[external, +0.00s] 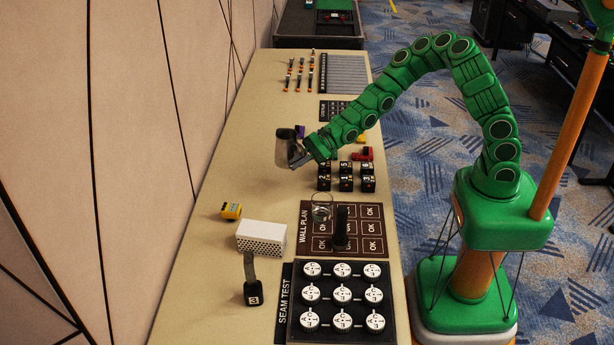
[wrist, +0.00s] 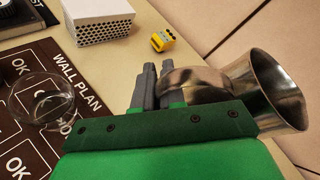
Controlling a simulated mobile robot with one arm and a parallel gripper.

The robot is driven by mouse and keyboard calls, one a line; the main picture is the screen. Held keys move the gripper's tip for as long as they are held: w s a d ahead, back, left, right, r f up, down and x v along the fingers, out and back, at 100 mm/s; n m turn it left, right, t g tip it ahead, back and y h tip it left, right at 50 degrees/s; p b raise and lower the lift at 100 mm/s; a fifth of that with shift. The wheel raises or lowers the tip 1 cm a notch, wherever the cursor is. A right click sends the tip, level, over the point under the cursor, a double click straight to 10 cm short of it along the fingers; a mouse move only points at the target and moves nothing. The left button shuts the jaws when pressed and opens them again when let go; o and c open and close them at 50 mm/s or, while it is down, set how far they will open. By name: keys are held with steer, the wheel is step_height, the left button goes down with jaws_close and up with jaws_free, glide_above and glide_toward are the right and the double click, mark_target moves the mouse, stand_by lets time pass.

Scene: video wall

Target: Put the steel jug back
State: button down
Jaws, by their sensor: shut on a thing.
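The steel jug (external: 284,148) is a shiny metal vessel with a flared end. My gripper (external: 298,156) is shut on it and holds it over the left part of the table, left of the numbered black blocks. In the wrist view the jug (wrist: 275,88) lies tilted on its side to the right of my grey fingers (wrist: 149,86), its wide round mouth facing right. The exact contact between fingers and jug is partly hidden by the green gripper body.
A clear glass (external: 321,212) and a dark upright cylinder (external: 341,226) stand on the WALL PLAN board (external: 310,249). A white perforated box (external: 261,238), a yellow block (external: 231,211) and numbered black blocks (external: 346,183) are nearby. The table's left strip is mostly clear beside the wall.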

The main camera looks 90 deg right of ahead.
steer(key=shift+w+d+f, duration=0.1)
steer(key=shift+w+f, duration=1.3)
steer(key=shift+w, duration=0.5)
steer(key=shift+w+d+f, duration=0.1)
steer(key=shift+w+f, duration=1.25)
steer(key=shift+w, duration=0.5)
steer(key=shift+w+d+f, duration=0.1)
steer(key=shift+w+f, duration=1.3)
steer(key=shift+w, duration=0.5)
steer(key=shift+w+f, duration=0.1)
steer(key=shift+f, duration=0.05)
steer(key=shift+w+f, duration=0.1)
steer(key=shift+f, duration=1.5)
steer(key=shift+f, duration=0.15)
steer(key=c, duration=1.2)
jaws_free()
